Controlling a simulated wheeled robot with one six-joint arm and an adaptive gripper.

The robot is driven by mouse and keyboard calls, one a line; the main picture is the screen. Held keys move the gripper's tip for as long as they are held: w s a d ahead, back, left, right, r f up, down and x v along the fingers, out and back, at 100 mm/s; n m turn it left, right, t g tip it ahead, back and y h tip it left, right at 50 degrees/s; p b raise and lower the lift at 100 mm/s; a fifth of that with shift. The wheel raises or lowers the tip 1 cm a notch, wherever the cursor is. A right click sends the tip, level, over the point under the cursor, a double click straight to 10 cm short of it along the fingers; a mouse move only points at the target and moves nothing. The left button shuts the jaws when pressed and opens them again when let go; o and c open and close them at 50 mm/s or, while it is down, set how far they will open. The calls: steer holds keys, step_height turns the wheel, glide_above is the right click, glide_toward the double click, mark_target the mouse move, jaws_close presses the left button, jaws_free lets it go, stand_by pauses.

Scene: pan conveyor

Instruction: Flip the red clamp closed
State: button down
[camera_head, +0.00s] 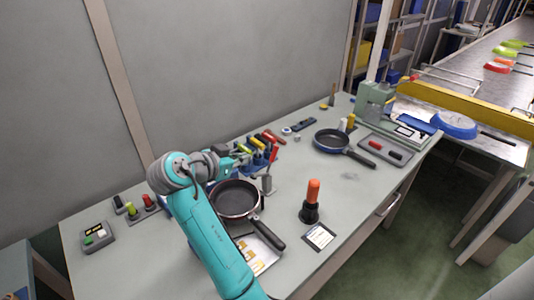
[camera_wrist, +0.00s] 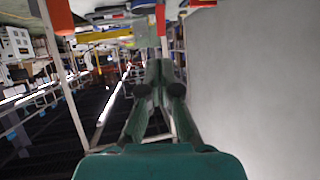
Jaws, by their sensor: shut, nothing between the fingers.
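The red clamp has an upright red handle (camera_head: 273,154) above a grey metal base (camera_head: 267,184), beside the black pan on the table. My gripper (camera_head: 243,158) is just left of the red handle in the head view, at about its height, and apart from it as far as I can tell. In the wrist view my gripper (camera_wrist: 159,70) has its fingers together with nothing between them. A red bar, probably the clamp handle (camera_wrist: 160,20), shows beyond the fingertips there. The clamp's lower parts are small and partly hidden.
A black pan (camera_head: 234,199) lies in front of the clamp. A rack of coloured-handled tools stands behind it. An orange-handled tool (camera_head: 313,192) stands upright to the right. A blue pan (camera_head: 333,140) and a grey tray (camera_head: 386,150) are farther right. Table between them is clear.

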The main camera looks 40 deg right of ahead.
mark_target(274, 152)
steer(key=x, duration=1.4)
steer(key=shift+f, duration=0.1)
steer(key=shift+d, duration=0.1)
